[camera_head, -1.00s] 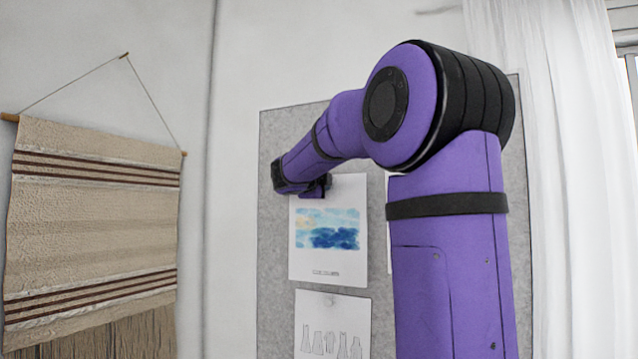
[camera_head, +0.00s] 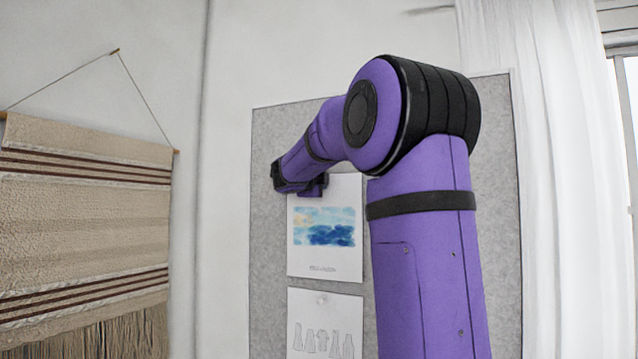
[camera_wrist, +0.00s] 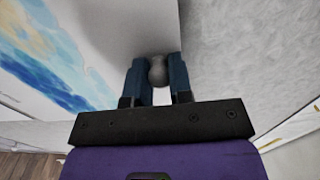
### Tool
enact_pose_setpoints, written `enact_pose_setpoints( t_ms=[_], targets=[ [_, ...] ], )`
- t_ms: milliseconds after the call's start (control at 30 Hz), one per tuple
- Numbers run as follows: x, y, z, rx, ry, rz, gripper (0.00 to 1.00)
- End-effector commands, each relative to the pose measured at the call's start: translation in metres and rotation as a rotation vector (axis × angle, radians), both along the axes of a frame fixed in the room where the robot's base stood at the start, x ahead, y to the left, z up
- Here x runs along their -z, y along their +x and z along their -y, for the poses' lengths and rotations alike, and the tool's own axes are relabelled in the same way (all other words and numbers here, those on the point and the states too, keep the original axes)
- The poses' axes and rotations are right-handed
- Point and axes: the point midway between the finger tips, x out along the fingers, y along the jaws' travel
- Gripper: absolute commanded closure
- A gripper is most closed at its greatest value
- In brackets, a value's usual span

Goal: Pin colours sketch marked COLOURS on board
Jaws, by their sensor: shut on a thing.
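The colours sketch (camera_head: 325,265) is a white sheet with a blue and sandy watercolour patch and a small caption too fine to read. It hangs upright at the grey pinboard (camera_head: 268,150). My gripper (camera_head: 313,188) is at its top edge, partly hidden by my arm. In the wrist view my gripper's two dark blue fingers (camera_wrist: 160,65) are shut on a round grey pin head (camera_wrist: 158,72) at the sheet (camera_wrist: 100,32). The painted patch shows to the left there. I cannot tell whether the pin's point is in the board.
A second sheet with garment outlines (camera_head: 322,305) is pinned just below the sketch. My arm hides the board's right part. A striped woven hanging (camera_head: 85,220) is on the left wall. A white curtain (camera_head: 560,180) hangs at the right.

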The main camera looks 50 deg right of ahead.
Motion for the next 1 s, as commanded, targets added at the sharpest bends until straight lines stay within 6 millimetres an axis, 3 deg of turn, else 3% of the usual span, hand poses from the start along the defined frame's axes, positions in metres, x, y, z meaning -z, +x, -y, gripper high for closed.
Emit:
enact_pose_setpoints(
  t_ms=[1000],
  targets=[
    [0.0,0.0024,0.0066,0.0,0.0,0.0,0.97]
  ],
)
